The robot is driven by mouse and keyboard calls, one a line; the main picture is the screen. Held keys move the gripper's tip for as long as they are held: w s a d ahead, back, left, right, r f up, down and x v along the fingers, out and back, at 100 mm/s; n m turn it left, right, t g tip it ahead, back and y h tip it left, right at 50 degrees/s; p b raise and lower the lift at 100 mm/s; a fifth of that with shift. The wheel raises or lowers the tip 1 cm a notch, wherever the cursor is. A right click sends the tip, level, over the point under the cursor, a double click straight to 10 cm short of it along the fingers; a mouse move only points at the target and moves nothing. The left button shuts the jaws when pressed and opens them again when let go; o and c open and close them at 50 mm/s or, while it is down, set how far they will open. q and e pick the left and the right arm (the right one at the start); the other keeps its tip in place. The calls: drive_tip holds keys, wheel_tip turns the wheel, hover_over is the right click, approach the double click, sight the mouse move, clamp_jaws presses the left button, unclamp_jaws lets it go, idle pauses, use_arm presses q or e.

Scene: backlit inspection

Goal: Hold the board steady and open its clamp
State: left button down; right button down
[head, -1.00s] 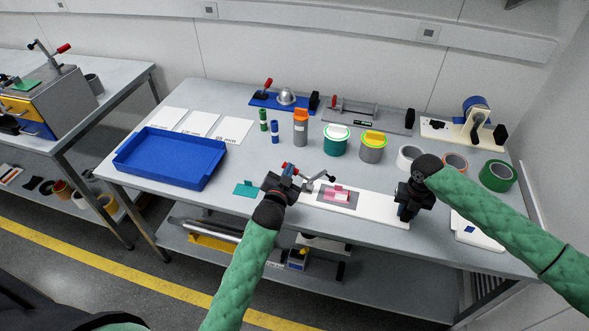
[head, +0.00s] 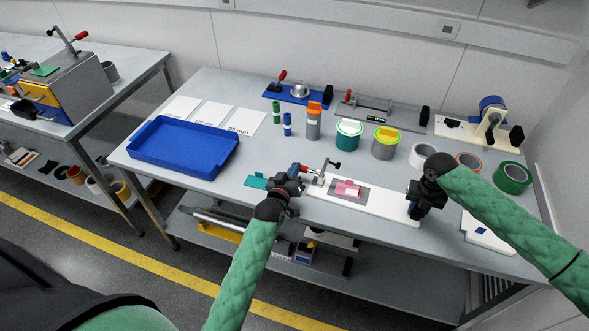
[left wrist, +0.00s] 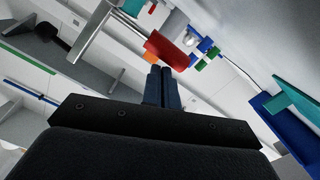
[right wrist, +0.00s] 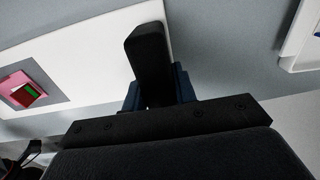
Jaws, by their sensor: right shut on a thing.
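The long white board (head: 385,200) lies on the table's front part. It carries a grey pad with a pink piece (head: 347,188), also in the right wrist view (right wrist: 28,90). A toggle clamp (head: 323,172) stands at its left end, its black-tipped arm raised above the pad. Its red handle (left wrist: 168,48) points left, low. My left gripper (left wrist: 163,80) has its fingers together at the handle, apparently touching or just beside it, not around it. My right gripper (right wrist: 157,95) is shut on the black block (right wrist: 150,55) at the board's right end.
A teal piece (head: 256,181) lies left of my left gripper, at the table's front edge. A blue tray (head: 180,148) sits further left. Jars, bottles and tape rolls stand behind the board. A white plate (head: 488,233) lies to the right.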

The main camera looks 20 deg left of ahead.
drive_tip(key=shift+s+f, duration=0.1)
use_arm(q)
drive_tip(key=shift+s+r, duration=0.1)
drive_tip(key=shift+r, duration=0.4)
drive_tip(key=s+r, duration=0.3)
drive_tip(key=s, duration=0.7)
drive_tip(key=shift+s+a+r, duration=0.2)
drive_tip(key=shift+s, duration=0.1)
use_arm(e)
drive_tip(key=c, duration=1)
unclamp_jaws()
drive_tip(key=shift+c, duration=0.2)
